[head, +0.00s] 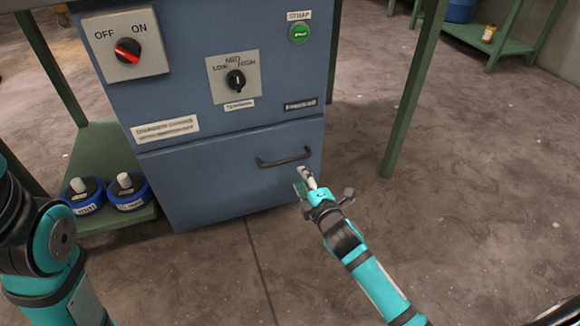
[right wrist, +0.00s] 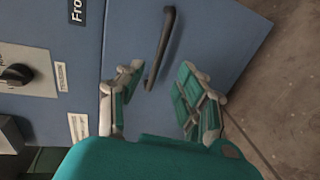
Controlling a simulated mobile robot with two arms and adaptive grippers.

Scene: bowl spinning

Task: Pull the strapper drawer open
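The strapper drawer (head: 220,185) is the lower blue front of the machine and looks closed, flush with the panel above. Its dark bar handle (head: 284,160) is near the top right of the drawer. In the right wrist view the handle (right wrist: 162,45) lies ahead of my right gripper (right wrist: 157,97). The gripper's fingers are apart, with the handle's near end between or just beyond their tips; contact cannot be told. In the head view my right gripper (head: 303,178) is just below the handle's right end. My left arm shows at the left edge, its gripper out of view.
Above the drawer are a red OFF/ON switch (head: 128,50), a tension knob (head: 235,80) and a green STRAP button (head: 299,33). Blue spools (head: 126,192) sit on a green shelf left of the drawer. A green table leg (head: 410,90) stands to the right. The floor before the drawer is clear.

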